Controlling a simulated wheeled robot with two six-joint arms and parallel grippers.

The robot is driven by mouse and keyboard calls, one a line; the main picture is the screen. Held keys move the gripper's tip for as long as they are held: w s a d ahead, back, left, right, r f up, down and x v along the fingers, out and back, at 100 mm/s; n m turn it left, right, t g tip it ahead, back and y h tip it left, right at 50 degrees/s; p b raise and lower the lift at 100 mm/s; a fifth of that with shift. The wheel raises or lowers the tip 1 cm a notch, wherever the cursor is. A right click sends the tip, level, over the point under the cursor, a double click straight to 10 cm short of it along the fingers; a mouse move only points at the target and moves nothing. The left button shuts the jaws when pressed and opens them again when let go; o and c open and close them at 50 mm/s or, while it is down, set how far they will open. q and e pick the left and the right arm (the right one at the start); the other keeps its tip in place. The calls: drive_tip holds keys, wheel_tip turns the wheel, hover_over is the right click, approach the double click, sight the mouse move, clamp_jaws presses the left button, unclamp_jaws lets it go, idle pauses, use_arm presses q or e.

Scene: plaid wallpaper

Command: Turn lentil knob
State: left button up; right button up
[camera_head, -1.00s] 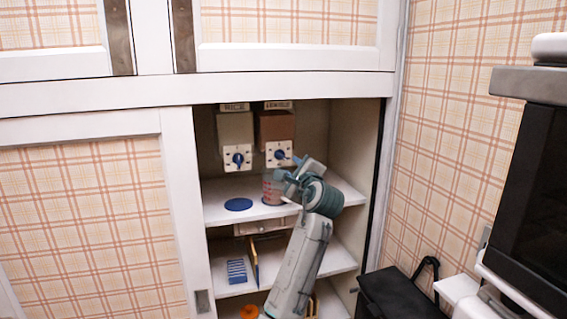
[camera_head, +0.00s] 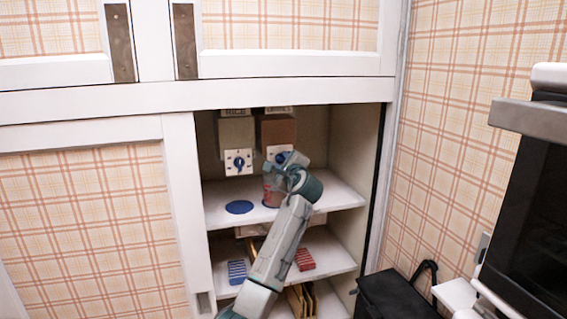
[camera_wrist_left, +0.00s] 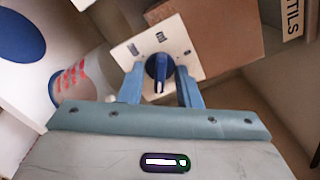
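The brown lentil dispenser (camera_head: 277,131) hangs at the back of the open cupboard. In the left wrist view its label ends in "TILS" (camera_wrist_left: 292,18), and its white plate (camera_wrist_left: 183,44) carries a dark blue knob (camera_wrist_left: 157,67). My left gripper (camera_wrist_left: 160,84) is open, with one blue finger on each side of the knob; whether they touch it I cannot tell. In the head view my left gripper (camera_head: 284,160) covers most of this knob. A clear cup with red markings (camera_head: 268,188) stands below the dispenser. My right gripper is not in view.
A grey dispenser (camera_head: 237,131) with its own blue knob (camera_head: 239,163) hangs to the left. A blue disc (camera_head: 239,207) lies on the shelf (camera_head: 338,194). Blue (camera_head: 237,272) and red (camera_head: 304,259) striped items lie lower. The cupboard's right wall (camera_head: 358,150) is close by.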

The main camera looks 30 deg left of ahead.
use_arm(q)
clamp_jaws()
use_arm(e)
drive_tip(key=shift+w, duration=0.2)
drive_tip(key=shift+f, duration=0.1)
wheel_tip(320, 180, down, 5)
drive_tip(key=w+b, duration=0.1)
drive_tip(key=b, duration=0.5)
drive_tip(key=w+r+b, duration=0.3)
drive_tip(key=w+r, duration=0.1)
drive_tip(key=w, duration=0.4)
use_arm(q)
drive_tip(key=shift+n+b, duration=3.7)
drive_tip(key=shift+n, duration=8.6)
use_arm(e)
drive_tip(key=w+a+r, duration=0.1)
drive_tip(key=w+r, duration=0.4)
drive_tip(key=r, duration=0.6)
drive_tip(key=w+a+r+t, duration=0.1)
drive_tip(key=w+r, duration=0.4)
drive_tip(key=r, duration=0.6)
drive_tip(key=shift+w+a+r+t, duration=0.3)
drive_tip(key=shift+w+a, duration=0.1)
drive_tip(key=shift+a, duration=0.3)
